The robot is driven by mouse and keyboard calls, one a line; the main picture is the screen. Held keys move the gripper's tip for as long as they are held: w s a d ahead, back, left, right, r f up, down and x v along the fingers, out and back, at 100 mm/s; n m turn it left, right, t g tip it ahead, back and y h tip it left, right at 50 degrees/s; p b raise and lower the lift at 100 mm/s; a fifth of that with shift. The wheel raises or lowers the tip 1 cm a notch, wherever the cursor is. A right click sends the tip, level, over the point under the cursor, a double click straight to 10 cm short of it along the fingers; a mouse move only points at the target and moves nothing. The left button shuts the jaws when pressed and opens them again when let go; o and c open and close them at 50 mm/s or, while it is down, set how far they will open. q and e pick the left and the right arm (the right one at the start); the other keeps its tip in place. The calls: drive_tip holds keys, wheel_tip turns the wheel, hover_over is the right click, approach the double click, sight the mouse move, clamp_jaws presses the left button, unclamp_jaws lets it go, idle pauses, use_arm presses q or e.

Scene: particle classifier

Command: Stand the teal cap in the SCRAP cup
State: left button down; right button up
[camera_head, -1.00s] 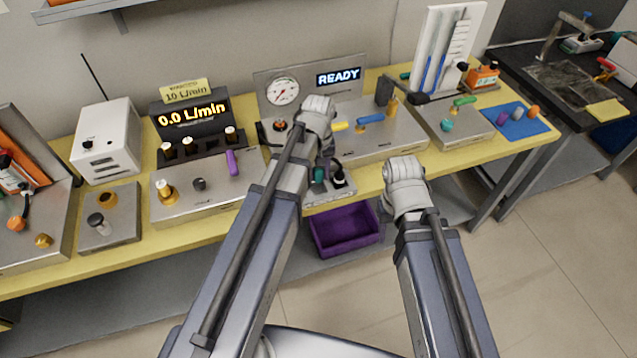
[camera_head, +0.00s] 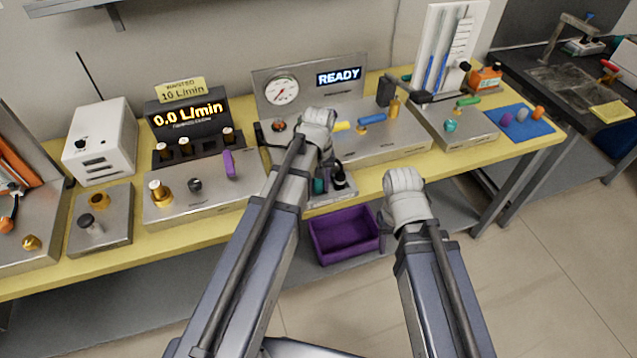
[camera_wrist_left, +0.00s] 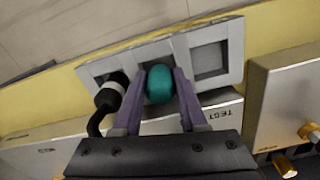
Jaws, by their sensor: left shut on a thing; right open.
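The teal cap (camera_wrist_left: 160,85) is between the purple fingers of my left gripper (camera_wrist_left: 160,78), which is shut on it. In the head view the cap shows as a small teal patch (camera_head: 319,186) below my left wrist. It is over or in the middle part of a grey tray (camera_wrist_left: 232,72) with square cups at the bench's front edge. I cannot tell whether it touches the cup bottom. No SCRAP label is readable. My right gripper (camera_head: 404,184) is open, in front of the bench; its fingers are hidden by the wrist.
A black plug with a white band (camera_wrist_left: 113,90) stands at the tray's left cup, beside my left finger. The tray's right cup (camera_wrist_left: 210,58) looks empty. A purple bin (camera_head: 345,254) sits below the bench. Another teal knob (camera_head: 451,126) is on a panel at right.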

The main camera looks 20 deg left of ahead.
use_arm(q)
drive_tip(key=shift+s, duration=0.1)
drive_tip(key=shift+c, duration=2.2)
unclamp_jaws()
drive_tip(key=shift+r+p, duration=0.35)
drive_tip(key=shift+p, duration=0.1)
wheel_tip(320, 180, up, 12)
drive_tip(key=p, duration=1.2)
drive_tip(key=s+d+m+y, duration=0.1)
drive_tip(key=s+d+m, duration=0.7)
drive_tip(key=s, duration=0.6)
drive_tip(key=shift+d+r, duration=0.25)
drive_tip(key=shift+d, duration=0.95)
